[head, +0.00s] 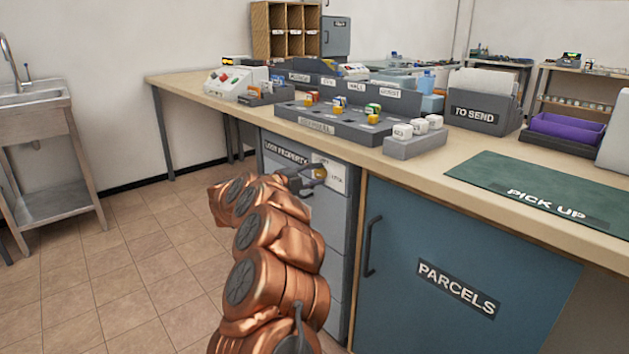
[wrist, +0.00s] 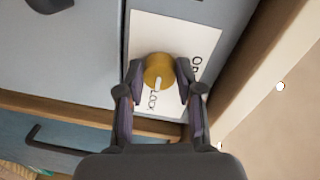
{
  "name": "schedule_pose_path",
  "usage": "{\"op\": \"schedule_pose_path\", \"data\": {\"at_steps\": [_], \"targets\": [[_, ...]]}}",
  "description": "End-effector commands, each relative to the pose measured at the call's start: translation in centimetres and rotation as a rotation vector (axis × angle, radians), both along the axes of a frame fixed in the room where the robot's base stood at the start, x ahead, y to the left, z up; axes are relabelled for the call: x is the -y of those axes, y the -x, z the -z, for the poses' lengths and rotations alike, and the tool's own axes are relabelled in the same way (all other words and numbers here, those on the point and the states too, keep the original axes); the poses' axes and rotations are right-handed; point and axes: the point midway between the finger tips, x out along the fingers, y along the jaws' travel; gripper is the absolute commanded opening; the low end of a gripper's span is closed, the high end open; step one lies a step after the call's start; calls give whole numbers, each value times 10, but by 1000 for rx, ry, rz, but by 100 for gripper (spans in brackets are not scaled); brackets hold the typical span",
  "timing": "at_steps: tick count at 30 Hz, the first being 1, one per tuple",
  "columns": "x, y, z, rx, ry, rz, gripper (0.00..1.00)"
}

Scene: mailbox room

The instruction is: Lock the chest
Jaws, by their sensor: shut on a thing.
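The chest is a grey drawer unit (head: 335,235) under the counter, with LOST PROPERTY on its top drawer. A round brass knob (wrist: 158,69) sits on a white label plate (wrist: 172,32) on that front. The knob also shows in the head view (head: 320,173). My gripper (wrist: 159,80) is shut on the knob, one finger on each side. The knob's white pointer mark is turned towards the word LOCK, at the bottom in the wrist view. A second word at the right, starting with O, is partly readable. The top drawer looks closed.
A blue PARCELS door (head: 455,270) stands right of the chest. The tiled floor (head: 140,270) to the left is clear.

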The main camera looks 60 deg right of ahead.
Motion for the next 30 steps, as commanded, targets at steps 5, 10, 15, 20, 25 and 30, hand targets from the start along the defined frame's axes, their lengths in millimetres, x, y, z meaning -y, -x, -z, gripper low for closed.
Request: {"op": "schedule_pose_path", "data": {"at_steps": [5, 10, 15, 20, 25, 30], "targets": [[0, 1, 1, 38, 10, 3, 1], [0, 1, 1, 49, 13, 2, 1], [0, 1, 1, 50, 13, 3, 1], [0, 1, 1, 49, 13, 2, 38], [0, 1, 0, 49, 13, 2, 55], [0, 1, 0, 49, 13, 1, 61]]}}
